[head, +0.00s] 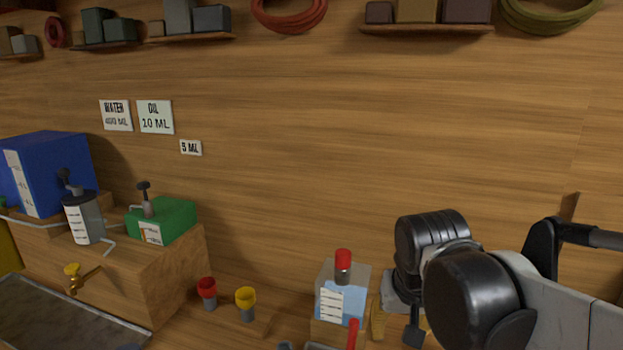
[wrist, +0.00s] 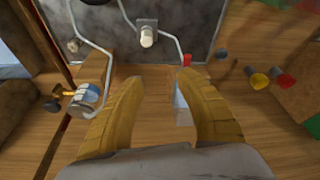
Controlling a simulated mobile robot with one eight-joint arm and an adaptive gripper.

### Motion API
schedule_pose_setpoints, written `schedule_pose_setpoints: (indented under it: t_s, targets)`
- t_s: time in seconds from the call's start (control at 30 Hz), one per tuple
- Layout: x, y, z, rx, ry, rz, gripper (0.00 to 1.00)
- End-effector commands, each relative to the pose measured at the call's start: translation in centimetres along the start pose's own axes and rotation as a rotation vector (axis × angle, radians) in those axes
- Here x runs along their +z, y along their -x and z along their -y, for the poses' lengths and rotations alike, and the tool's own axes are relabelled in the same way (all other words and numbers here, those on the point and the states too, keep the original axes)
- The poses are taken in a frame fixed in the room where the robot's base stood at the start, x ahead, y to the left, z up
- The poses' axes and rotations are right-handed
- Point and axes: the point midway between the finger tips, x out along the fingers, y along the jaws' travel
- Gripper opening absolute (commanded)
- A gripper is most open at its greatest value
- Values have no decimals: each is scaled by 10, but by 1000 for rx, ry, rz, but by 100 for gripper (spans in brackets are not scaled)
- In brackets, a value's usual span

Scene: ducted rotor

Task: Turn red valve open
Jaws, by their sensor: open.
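In the head view a red upright handle (head: 353,333) shows at the bottom edge, in front of a clear container (head: 343,297) of blue liquid with a red cap (head: 343,259). The handle's base is cut off. In the wrist view a small red part (wrist: 187,60) stands at the end of a pale pipe, just beyond the right finger; I cannot tell whether it is the handle or the cap. My gripper (wrist: 160,83) has its two yellow fingers spread wide, with nothing held between them. In the head view my arm hides most of the gripper, right of the container.
A red cup-shaped part (head: 207,287) and a yellow one (head: 246,298) stand left of the container. A green box (head: 165,221) and a blue box (head: 47,174) sit on wooden blocks further left. In the wrist view a grey panel (wrist: 195,25) with pipes lies ahead.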

Motion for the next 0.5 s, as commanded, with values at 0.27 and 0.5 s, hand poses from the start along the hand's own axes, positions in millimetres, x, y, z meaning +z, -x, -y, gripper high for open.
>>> schedule_pose_setpoints:
  t_s: [0.27,0.5]
  targets:
    - [71,-3,-35,-41,54,-210,41]
    - [95,-11,-45,-42,77,-298,41]
